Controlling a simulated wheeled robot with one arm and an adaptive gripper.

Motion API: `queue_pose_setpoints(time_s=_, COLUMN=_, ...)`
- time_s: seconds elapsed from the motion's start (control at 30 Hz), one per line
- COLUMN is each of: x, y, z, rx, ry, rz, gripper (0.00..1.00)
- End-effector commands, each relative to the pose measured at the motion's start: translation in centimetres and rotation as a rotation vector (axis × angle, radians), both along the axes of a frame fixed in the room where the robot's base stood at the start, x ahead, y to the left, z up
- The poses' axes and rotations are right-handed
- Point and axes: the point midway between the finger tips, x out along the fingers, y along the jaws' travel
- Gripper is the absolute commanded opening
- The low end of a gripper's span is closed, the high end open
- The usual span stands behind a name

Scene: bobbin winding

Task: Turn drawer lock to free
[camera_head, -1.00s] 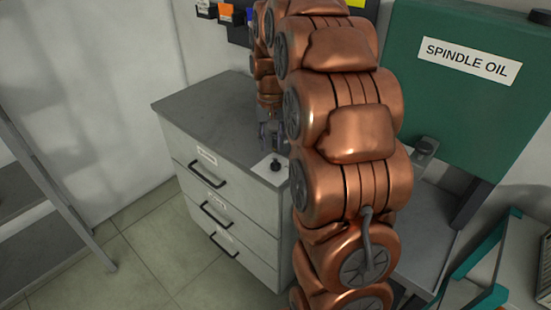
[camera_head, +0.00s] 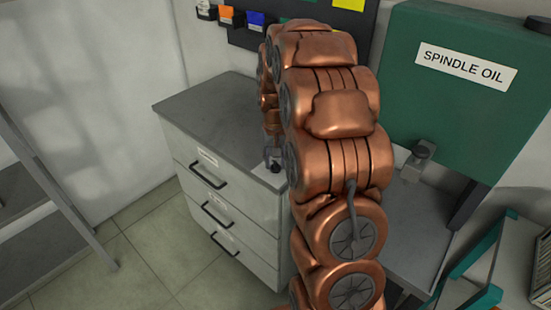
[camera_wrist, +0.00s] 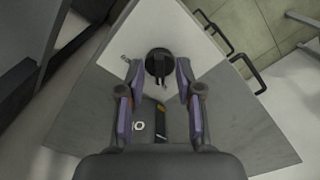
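The drawer lock looks like a round black knob (camera_wrist: 158,63) with a small pointer toward the bottom of the wrist view. It sits on a white plate (camera_wrist: 190,42) on top of the grey drawer cabinet (camera_head: 190,112). In the head view the knob (camera_head: 275,168) shows small, just left of my arm. My gripper (camera_wrist: 158,82) is open, one purple-padded finger on each side of the knob's lower part. Gaps show between the fingers and the knob, and I cannot tell their height relative to it. In the head view my arm mostly hides my gripper (camera_head: 272,155).
Several black drawer handles (camera_head: 207,176) stick out from the cabinet front. A green spindle oil tank (camera_head: 465,90) stands at the right. Coloured bins (camera_head: 230,16) hang on the back wall. A grey shelf frame stands at the left.

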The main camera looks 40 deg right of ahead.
Motion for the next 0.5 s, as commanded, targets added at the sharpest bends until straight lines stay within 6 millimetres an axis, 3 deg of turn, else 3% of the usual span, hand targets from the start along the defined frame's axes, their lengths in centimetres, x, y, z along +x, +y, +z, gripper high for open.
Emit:
queue_pose_setpoints(time_s=0.27, x=0.04, y=-0.01, z=-0.13, rx=-0.001, ry=-0.002, rz=0.000, gripper=0.35)
queue_pose_setpoints(time_s=0.5, x=0.03, y=-0.01, z=-0.12, rx=0.000, ry=-0.002, rz=0.000, gripper=0.11)
